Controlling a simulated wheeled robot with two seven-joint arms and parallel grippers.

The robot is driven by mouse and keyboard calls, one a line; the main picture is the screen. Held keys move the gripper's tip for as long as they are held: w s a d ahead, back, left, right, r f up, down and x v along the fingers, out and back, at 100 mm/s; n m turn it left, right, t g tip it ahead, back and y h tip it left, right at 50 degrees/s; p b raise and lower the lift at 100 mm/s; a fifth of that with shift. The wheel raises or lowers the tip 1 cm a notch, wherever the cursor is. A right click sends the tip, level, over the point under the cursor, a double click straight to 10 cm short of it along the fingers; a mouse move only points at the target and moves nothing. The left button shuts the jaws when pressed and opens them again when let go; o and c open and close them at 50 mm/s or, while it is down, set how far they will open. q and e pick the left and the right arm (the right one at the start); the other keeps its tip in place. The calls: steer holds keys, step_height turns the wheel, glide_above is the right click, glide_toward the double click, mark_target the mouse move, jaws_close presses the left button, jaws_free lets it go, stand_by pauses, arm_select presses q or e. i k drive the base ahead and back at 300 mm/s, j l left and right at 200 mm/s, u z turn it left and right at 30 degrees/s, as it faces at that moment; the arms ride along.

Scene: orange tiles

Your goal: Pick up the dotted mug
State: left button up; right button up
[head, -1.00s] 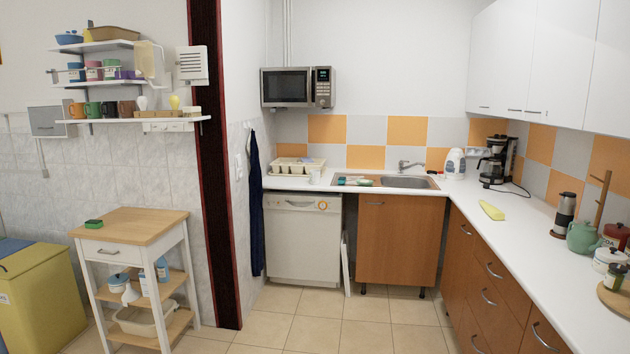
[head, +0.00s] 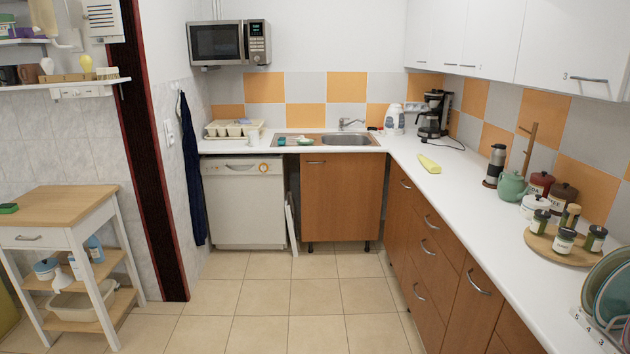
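I cannot make out a dotted mug in the head view. Neither of my grippers is in view.
A wooden-topped trolley (head: 65,205) stands at the left. The white counter (head: 420,185) runs along the back and right, carrying a dish rack (head: 232,129), coffee maker (head: 433,114), teal teapot (head: 511,186) and jars. The tiled floor (head: 275,290) in the middle is clear.

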mark_target(253, 136)
steer(key=i, duration=3.55)
steer(key=i+l+u, duration=0.15)
steer(key=i, duration=0.55)
steer(key=i+l+u, duration=0.2)
steer(key=i, duration=0.55)
steer(key=j, duration=0.1)
